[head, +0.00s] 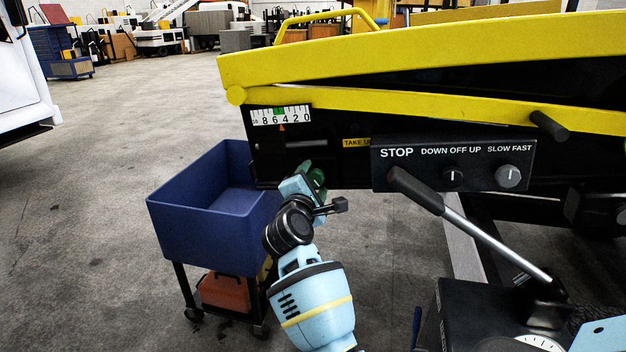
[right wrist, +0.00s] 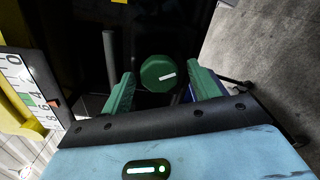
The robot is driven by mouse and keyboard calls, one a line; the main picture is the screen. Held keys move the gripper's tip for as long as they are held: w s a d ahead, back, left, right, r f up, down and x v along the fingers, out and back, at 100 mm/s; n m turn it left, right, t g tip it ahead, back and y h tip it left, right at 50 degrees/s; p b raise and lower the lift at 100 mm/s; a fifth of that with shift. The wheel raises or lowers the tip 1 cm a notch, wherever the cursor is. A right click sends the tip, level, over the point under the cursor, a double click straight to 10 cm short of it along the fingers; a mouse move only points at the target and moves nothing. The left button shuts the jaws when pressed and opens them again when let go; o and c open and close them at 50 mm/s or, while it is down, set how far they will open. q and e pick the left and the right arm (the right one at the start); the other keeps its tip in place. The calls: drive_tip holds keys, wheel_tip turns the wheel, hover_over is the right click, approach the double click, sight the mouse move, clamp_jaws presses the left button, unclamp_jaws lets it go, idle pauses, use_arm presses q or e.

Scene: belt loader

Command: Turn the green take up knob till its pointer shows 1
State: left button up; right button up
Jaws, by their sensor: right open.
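The green take up knob (right wrist: 158,73) shows in the right wrist view as a dark green many-sided disc with a white mark on its face. My right gripper (head: 313,181) is at the lower left of the machine's black side panel. Its two green fingers are open, one on each side of the knob, with visible gaps. In the head view the gripper mostly hides the knob. Above it is a white scale (head: 281,115) marked 0 to 10, with a green band. Its red pointer (head: 282,128) stands between 4 and 6. My left gripper is not in view.
A black control box (head: 450,163) with a STOP label and two dials sits right of the gripper. A blue cart (head: 205,225) stands behind and left of my right arm. Open floor lies farther left.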

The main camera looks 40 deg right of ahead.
drive_tip(key=shift+s, duration=0.1)
drive_tip(key=c, duration=1)
drive_tip(key=shift+o, duration=0.2)
